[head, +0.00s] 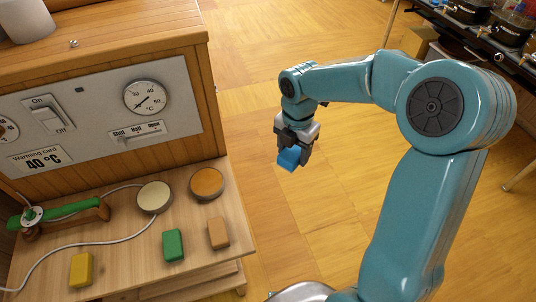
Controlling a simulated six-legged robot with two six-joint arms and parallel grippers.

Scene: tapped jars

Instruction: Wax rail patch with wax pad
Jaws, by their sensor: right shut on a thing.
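My right gripper (291,149) is shut on a small blue block (289,160), likely a pad, and holds it in the air over the floor, right of the wooden cabinet. I cannot tell which thing is the wax pad: a yellow block (81,270), a green block (173,245) and a tan block (218,233) lie on the cabinet's ledge. Behind them are a cream round dish (155,197) and an orange round dish (207,184). No rail patch can be made out. My left gripper is not in view.
The wooden ledge (130,258) juts from the cabinet (120,50) below a grey panel with a dial (145,97) and switches. A green-handled tool (68,212) with a white cord rests at the ledge's left. A dark rack with jars (510,33) stands at upper right. Open floor lies between.

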